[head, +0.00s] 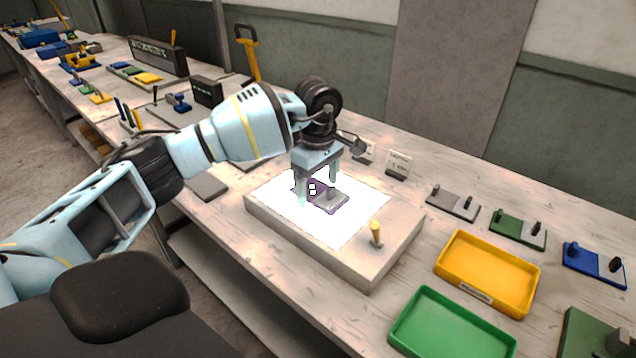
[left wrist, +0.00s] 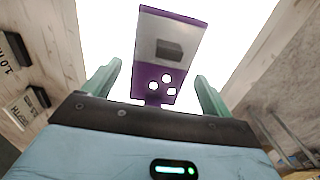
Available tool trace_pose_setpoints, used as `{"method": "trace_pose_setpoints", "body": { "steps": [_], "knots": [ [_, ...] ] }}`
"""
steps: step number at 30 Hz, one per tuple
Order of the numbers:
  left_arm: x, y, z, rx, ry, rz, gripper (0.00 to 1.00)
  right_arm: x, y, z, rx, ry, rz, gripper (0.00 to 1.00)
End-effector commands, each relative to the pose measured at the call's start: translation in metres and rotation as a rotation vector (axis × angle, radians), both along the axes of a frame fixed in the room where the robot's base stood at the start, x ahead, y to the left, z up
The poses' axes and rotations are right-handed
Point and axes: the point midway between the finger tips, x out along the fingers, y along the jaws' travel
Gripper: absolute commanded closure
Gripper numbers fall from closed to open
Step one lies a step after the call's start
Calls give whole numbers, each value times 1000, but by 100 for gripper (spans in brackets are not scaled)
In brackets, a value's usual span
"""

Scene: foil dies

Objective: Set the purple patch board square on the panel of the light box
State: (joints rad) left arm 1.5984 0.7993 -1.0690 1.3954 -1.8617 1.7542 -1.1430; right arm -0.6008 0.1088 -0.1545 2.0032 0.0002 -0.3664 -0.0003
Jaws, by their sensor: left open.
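The purple patch board (head: 327,204) lies on the glowing white panel (head: 345,228) of the light box (head: 310,254). It has a grey plate with a small dark block, and bright holes at its purple end. My left gripper (head: 317,195) is over the board, with its fingers open on either side of it. In the left wrist view the board (left wrist: 153,83) lies between the two pale green fingers, apart from both, and looks slightly turned relative to the gripper. My right gripper is not in view.
A yellow peg (head: 376,233) stands on the light box's front right rim. A yellow tray (head: 487,272) and a green tray (head: 452,325) lie to the right. Grey (head: 453,203), green (head: 518,230) and blue (head: 594,264) boards lie behind them. Small labelled cards (head: 398,164) stand behind the box.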

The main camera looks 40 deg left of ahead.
Motion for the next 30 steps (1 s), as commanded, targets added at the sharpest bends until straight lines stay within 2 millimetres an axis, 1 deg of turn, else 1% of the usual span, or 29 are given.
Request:
{"method": "trace_pose_setpoints", "body": {
  "steps": [5, 8, 15, 21, 25, 30],
  "knots": [
    [1, 0, 9, 0, -3, 0, 15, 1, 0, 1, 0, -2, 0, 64],
    [1, 0, 23, 0, -4, 0, 15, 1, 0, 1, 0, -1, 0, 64],
    [1, 0, 72, 0, -4, 1, 15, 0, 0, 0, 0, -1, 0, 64],
    [1, 0, 105, 0, -2, 0, 15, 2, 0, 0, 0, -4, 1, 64],
    [1, 0, 117, 0, 0, 0, 15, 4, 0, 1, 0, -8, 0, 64],
    [0, 0, 123, -1, 1, 0, 15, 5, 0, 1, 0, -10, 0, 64]
  ]
}}
